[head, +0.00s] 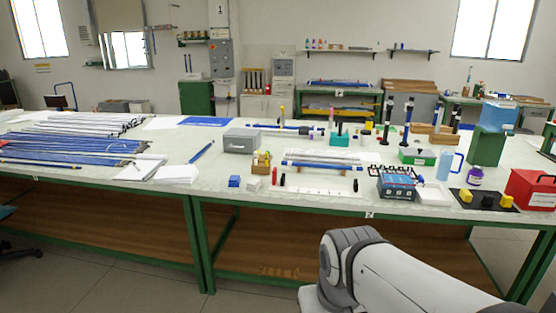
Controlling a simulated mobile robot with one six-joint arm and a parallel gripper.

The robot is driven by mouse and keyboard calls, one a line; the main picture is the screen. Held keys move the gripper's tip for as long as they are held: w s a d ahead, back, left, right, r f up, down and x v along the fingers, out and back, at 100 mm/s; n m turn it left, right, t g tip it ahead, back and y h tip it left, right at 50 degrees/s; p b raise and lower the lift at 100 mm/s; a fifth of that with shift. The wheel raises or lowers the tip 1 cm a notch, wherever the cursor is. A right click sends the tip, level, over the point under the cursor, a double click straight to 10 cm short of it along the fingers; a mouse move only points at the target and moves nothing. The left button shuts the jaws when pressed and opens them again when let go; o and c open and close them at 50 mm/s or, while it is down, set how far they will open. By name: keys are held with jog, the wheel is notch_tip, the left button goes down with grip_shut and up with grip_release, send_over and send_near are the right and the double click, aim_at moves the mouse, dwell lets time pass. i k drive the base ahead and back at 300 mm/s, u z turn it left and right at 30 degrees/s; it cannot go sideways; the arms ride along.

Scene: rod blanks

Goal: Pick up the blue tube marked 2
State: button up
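Several long blue tubes (75,148) lie side by side with white ones on the left part of the long table. A short blue tube (201,152) lies apart from them, slanting on the tabletop left of the grey box. Another blue rod (322,165) lies level on a white holder near the middle. No number 2 can be read on any of them at this size. My arm runs from the lower middle out past the bottom right, in front of the table. My gripper is not in view, so its state is not shown.
The green-framed table (95,173) holds a grey box (241,140), white paper stacks (175,174), a dark blue device (397,187), a blue-handled mug (445,166) and a red box (530,190). The tabletop around the short blue tube is fairly clear.

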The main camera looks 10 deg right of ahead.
aim_at(290, 163)
jog(key=u, duration=0.05)
jog(key=i, duration=1.25)
jog(key=z, duration=0.6)
jog(key=k, duration=0.8)
jog(key=z, duration=0.2)
jog(key=i, duration=0.85)
jog(key=u, duration=0.05)
